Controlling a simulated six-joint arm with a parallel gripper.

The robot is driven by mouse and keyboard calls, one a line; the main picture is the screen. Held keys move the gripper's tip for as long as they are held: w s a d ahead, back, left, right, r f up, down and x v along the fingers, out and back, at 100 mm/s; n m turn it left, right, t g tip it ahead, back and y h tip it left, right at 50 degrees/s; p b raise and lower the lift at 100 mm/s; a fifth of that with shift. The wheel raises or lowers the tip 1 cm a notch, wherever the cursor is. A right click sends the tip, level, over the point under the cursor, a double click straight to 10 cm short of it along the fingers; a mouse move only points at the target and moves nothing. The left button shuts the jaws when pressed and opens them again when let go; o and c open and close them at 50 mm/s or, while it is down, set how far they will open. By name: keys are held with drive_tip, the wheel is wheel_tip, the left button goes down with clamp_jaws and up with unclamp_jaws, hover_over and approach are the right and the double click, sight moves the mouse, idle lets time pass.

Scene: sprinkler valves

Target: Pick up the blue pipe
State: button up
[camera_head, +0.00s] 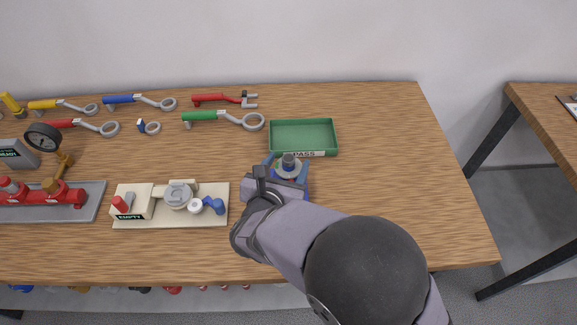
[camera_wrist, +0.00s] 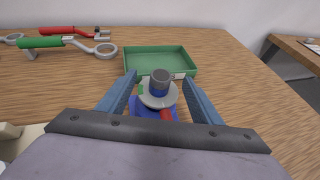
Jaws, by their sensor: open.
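My gripper (camera_wrist: 158,78) is open, with one blue finger on each side of this piece. I cannot tell whether the fingers touch it. A red part shows low at its front. Another blue pipe-like elbow (camera_head: 216,206) sits on the beige board marked EMPTY, left of my gripper.
A green tray (camera_head: 303,121) marked PASS lies empty just behind the piece. A green-handled wrench (camera_head: 205,116) and several other wrenches lie along the back. A grey board (camera_head: 95,188) with a red valve is at the left. The table's right part is clear.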

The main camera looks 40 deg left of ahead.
drive_tip(key=shift+x, duration=1)
clamp_jaws()
wheel_tip(320, 180, up, 10)
drive_tip(key=shift+r+b, duration=0.15)
drive_tip(key=shift+b, duration=0.3)
drive_tip(key=shift+r, duration=0.1)
drive_tip(key=shift+r+p, duration=1.95)
drive_tip(key=shift+r, duration=0.45)
